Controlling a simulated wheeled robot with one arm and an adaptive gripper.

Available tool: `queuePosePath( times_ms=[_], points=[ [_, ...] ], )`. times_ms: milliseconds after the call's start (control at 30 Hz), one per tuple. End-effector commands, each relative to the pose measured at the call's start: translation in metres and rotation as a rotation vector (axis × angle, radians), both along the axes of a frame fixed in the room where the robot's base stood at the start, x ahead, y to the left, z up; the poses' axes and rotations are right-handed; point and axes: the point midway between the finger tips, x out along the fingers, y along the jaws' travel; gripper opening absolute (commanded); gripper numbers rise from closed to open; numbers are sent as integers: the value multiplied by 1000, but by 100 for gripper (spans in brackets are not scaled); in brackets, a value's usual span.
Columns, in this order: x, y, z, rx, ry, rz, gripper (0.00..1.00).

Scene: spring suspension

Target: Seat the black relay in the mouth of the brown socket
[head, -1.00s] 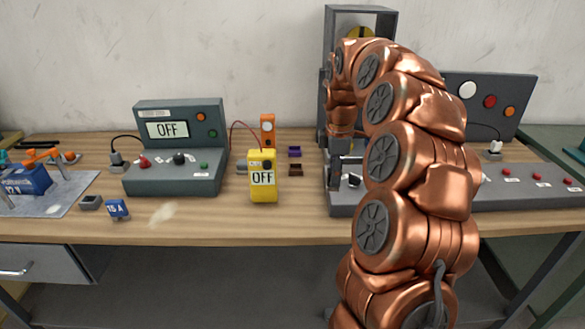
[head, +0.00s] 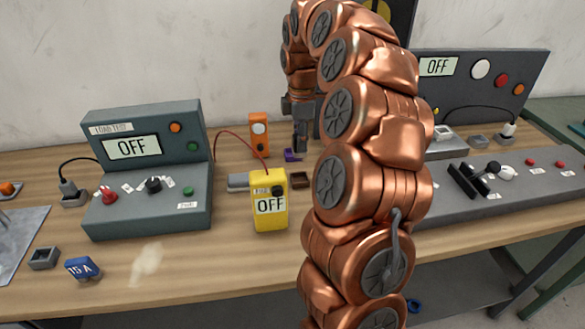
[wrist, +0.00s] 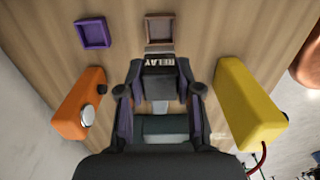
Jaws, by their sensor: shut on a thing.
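My gripper (wrist: 161,80) is shut on the black relay (wrist: 160,64), whose white RELAY lettering shows in the wrist view. The brown socket (wrist: 159,30) is a square open-topped frame on the table, just beyond the relay in that view. It looks empty. In the head view the brown socket (head: 300,180) lies right of the yellow meter. My gripper (head: 300,137) there points down near the purple socket, farther back than the brown one. I cannot make out the relay clearly in the head view, nor its height above the table.
A purple socket (wrist: 93,33) sits left of the brown one in the wrist view. The orange device (wrist: 80,104) and yellow meter (wrist: 250,104) stand on either side of my gripper. A load tester (head: 150,165) stands left; a grey control panel (head: 500,185) is right.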

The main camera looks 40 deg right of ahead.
Motion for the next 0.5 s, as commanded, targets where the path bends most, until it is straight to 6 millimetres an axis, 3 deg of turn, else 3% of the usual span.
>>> queuePosePath(
  times_ms=[300, 500],
  points=[
    [-1, 0, -42, 3, 3, -1, 0],
    [0, 0, -58, 0, 1, 0, 0]
  ],
)
